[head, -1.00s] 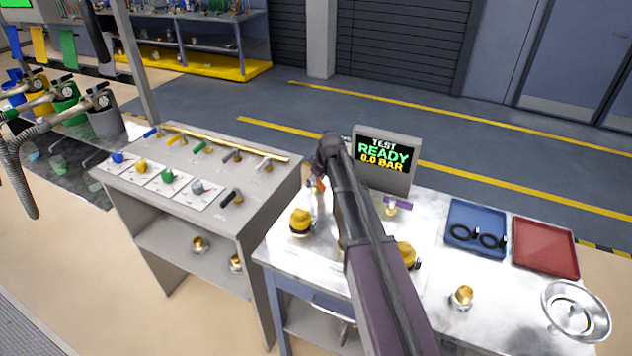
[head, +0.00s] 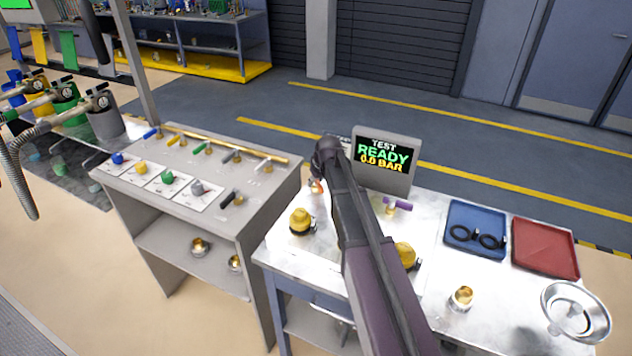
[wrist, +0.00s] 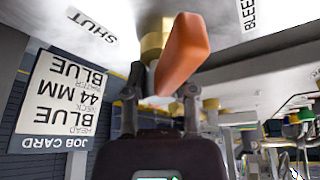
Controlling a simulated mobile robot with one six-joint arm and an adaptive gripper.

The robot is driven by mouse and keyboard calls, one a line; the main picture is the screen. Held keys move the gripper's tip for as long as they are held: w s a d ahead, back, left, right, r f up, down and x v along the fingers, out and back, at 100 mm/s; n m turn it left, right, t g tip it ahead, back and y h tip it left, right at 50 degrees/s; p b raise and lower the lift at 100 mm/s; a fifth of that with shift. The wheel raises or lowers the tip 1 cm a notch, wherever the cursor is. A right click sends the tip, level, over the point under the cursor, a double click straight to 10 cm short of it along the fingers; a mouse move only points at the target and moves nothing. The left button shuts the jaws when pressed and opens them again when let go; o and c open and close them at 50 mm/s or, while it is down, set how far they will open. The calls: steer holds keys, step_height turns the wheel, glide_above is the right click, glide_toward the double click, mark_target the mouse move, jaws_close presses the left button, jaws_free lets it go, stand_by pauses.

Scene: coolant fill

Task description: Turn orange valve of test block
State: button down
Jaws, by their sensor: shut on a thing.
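The orange valve handle (wrist: 181,58) fills the middle of the wrist view, attached to a brass fitting (wrist: 154,45). My gripper (wrist: 160,100) is shut on this handle, with one finger on each side of its lower end. The handle looks slanted across the gripper. In the head view only a small orange patch of the handle (head: 317,186) shows beside my arm, which hides most of the gripper. The test display (head: 383,158) behind reads TEST READY 0.0 BAR. Labels SHUT (wrist: 91,25) and BLEED (wrist: 249,14) show near the valve in the wrist view.
A purple-handled valve (head: 398,204) and yellow-and-brass fittings (head: 302,221) stand close to my arm. A blue tray (head: 475,228) with black rings, a red tray (head: 545,247) and a metal dish (head: 575,312) lie to the right. A job card (wrist: 62,95) shows at left.

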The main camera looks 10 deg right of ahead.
steer(key=m+h, duration=0.2)
steer(key=m, duration=0.2)
steer(key=shift+m, duration=0.4)
steer(key=shift+d+m+h, duration=0.1)
steer(key=shift+m+h, duration=0.5)
steer(key=shift+m, duration=1)
steer(key=shift+c, duration=2.1)
jaws_free()
